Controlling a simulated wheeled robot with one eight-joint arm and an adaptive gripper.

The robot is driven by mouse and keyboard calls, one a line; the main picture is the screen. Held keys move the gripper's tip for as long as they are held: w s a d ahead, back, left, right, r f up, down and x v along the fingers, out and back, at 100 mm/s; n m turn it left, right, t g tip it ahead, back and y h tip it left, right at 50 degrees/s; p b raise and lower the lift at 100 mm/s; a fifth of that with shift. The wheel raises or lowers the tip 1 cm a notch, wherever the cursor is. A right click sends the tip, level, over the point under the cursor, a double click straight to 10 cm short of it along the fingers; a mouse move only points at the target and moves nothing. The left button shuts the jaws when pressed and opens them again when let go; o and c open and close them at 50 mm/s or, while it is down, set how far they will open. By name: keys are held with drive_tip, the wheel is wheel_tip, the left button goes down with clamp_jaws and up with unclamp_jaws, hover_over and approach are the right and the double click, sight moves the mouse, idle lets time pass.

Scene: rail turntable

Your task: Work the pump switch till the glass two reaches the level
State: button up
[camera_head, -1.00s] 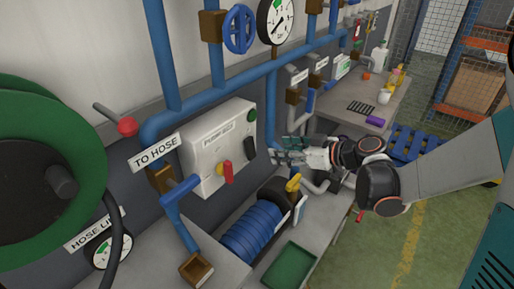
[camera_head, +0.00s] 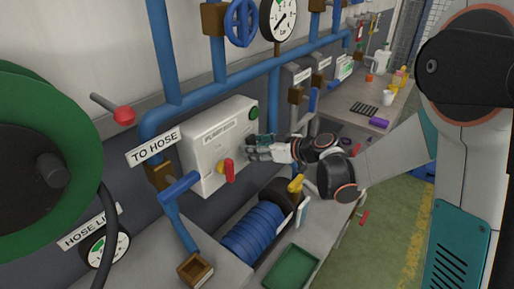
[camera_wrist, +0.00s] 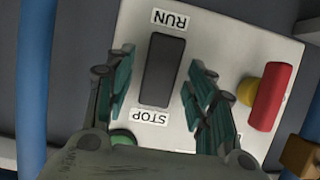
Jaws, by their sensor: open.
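The pump box (camera_head: 205,150) is a white panel on the wall in the head view. Its pump switch (camera_wrist: 164,68) is a dark rocker in the wrist view, between upside-down labels RUN at the top and STOP at the bottom. My gripper (camera_wrist: 160,88) is open, with one green-padded finger on each side of the switch. Whether the fingers touch it I cannot tell. In the head view my gripper (camera_head: 255,148) is at the box's right side and hides the switch. I cannot make out glass two in either view.
A red handle (camera_wrist: 271,97) and a green button (camera_wrist: 122,138) sit close to the fingers. Blue pipes (camera_head: 215,98) run above the box.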

drive_tip(key=shift+c, duration=0.6)
drive_tip(key=c, duration=0.9)
drive_tip(key=t+y+b, duration=0.1)
drive_tip(key=b, duration=0.2)
drive_tip(key=f+t+y+b, duration=0.1)
drive_tip(key=y+b, duration=0.1)
drive_tip(key=b, duration=0.2)
drive_tip(key=shift+s+d+f+t+b, duration=0.1)
drive_tip(key=shift+d+t+b, duration=0.05)
drive_tip(key=shift+t+b, duration=0.15)
drive_tip(key=shift+c, duration=0.2)
drive_tip(key=o, duration=1.1)
drive_tip(key=shift+c, duration=0.2)
